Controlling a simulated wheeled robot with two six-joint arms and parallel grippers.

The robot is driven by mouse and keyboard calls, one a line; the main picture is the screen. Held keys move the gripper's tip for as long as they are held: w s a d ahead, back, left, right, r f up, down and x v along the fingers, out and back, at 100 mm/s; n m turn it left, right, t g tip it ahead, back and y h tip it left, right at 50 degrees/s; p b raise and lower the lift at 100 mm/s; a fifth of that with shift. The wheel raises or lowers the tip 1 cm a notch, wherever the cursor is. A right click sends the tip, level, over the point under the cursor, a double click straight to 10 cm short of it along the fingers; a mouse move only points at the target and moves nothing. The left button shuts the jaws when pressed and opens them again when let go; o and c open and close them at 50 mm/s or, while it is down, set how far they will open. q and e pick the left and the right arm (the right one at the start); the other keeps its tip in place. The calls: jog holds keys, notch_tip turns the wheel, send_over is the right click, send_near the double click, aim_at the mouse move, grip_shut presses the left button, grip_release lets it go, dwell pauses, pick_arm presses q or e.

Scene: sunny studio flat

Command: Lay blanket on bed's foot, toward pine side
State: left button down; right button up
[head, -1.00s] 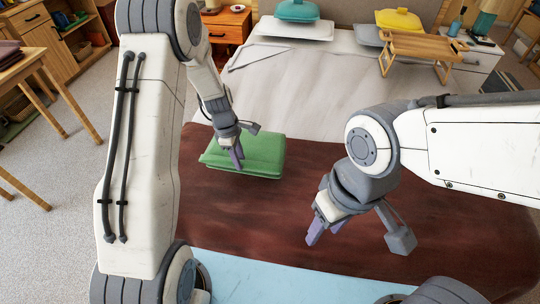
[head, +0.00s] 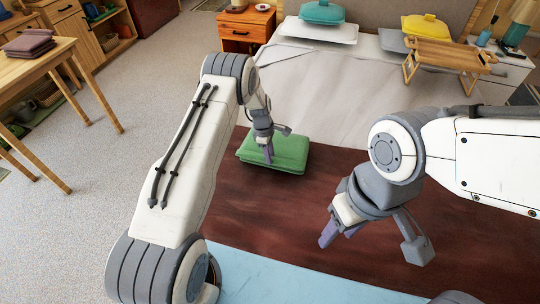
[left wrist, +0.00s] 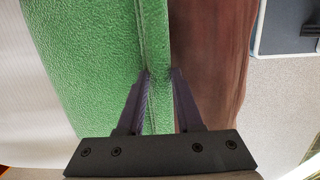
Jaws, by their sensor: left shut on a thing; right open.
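The green folded blanket (head: 288,155) lies at the left part of the bed, where the pale sheet (head: 320,100) meets the dark red-brown cover (head: 300,215). My left gripper (head: 267,153) points down at the blanket's near edge. In the left wrist view the green blanket (left wrist: 90,50) fills the upper left, and the left gripper (left wrist: 160,78) is shut on its folded edge, one finger on each side. Whether the blanket's underside touches the bed I cannot tell. My right gripper (head: 338,232) is open and empty above the red-brown cover.
A pine bedside table (head: 247,36) stands at the back left; a white one (head: 500,75) is at the back right. A wooden table (head: 35,58) stands left; the floor between is clear.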

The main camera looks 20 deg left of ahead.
pick_arm(q)
jog(key=shift+w+f, duration=0.15)
jog(key=shift+f, duration=0.25)
jog(key=c, duration=0.6)
grip_release()
jog(key=shift+o, duration=0.2)
